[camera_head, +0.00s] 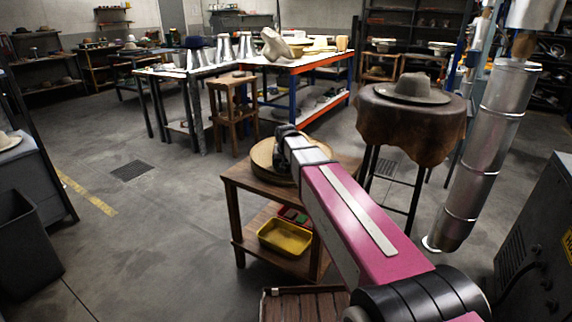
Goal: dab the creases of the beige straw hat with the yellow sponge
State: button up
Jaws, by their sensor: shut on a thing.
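A beige round thing (264,156), which looks like the straw hat, lies on top of a small wooden stand in the middle. My pink arm covers its right part, so its creases cannot be made out. My gripper (285,137) is at the far end of the arm, over or beside the back edge of the beige thing. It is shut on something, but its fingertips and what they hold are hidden. I cannot tell whether it touches the hat. The yellow sponge cannot be made out anywhere.
The wooden stand (236,190) has a lower shelf with a yellow tub (285,238) and a small red and green item. A grey hat (416,89) sits on a leather-covered round table (410,125) at right. A metal duct (487,150) stands right of it.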

notch_tip(320, 180, up, 14)
dwell(1.6)
dwell(0.7)
jog(key=shift+r, duration=0.55)
jog(key=shift+f, duration=0.1)
jog(key=shift+f, duration=6.85)
jog(key=shift+f, duration=0.6)
